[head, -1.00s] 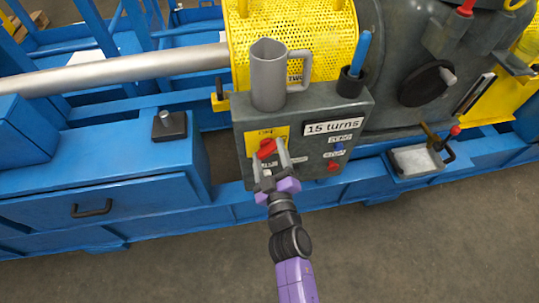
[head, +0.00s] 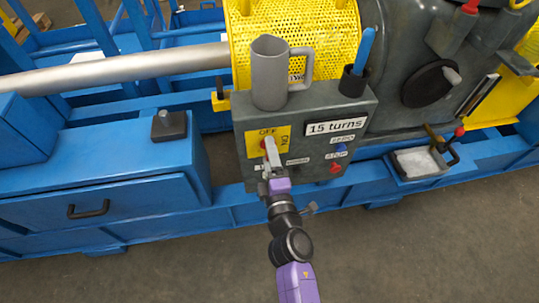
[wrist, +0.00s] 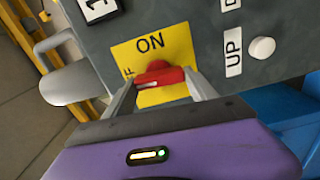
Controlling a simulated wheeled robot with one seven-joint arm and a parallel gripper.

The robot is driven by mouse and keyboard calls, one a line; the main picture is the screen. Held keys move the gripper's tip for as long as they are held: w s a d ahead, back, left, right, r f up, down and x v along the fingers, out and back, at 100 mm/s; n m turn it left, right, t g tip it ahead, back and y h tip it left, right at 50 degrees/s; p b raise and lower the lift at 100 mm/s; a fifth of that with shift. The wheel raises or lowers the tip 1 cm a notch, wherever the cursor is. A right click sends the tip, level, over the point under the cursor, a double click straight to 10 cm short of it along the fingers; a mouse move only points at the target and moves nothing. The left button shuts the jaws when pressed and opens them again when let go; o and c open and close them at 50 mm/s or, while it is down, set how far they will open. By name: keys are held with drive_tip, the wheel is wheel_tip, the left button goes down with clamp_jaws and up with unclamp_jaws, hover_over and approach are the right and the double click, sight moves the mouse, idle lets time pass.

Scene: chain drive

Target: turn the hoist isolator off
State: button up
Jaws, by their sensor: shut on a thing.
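The hoist isolator is a red rotary knob (wrist: 158,76) on a yellow plate (head: 282,135) on the front of the grey control box. The plate reads OFF at its top and ON at its right in the head view. My gripper (head: 268,150) is shut on the knob, which its fingers mostly hide there. In the wrist view a finger (wrist: 122,102) stands at each side of the knob. There, ON is above the knob, and the partly hidden OFF lettering is at its left. The knob's bar lies sideways, its white mark toward the OFF side.
A grey mug (head: 269,75) and a holder (head: 353,80) with a blue stick stand on top of the control box (head: 350,112). A blue button (head: 341,148) and a red one (head: 335,168) sit right of the isolator. A metal tray (head: 418,164) is further right.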

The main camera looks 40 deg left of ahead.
drive_tip(key=shift+s+f+n, duration=0.1)
drive_tip(key=shift+n, duration=0.5)
drive_tip(key=o, duration=1.4)
drive_tip(key=shift+c, duration=0.2)
drive_tip(key=p+v, duration=0.3)
drive_tip(key=v, duration=0.4)
drive_tip(key=shift+s+d, duration=0.25)
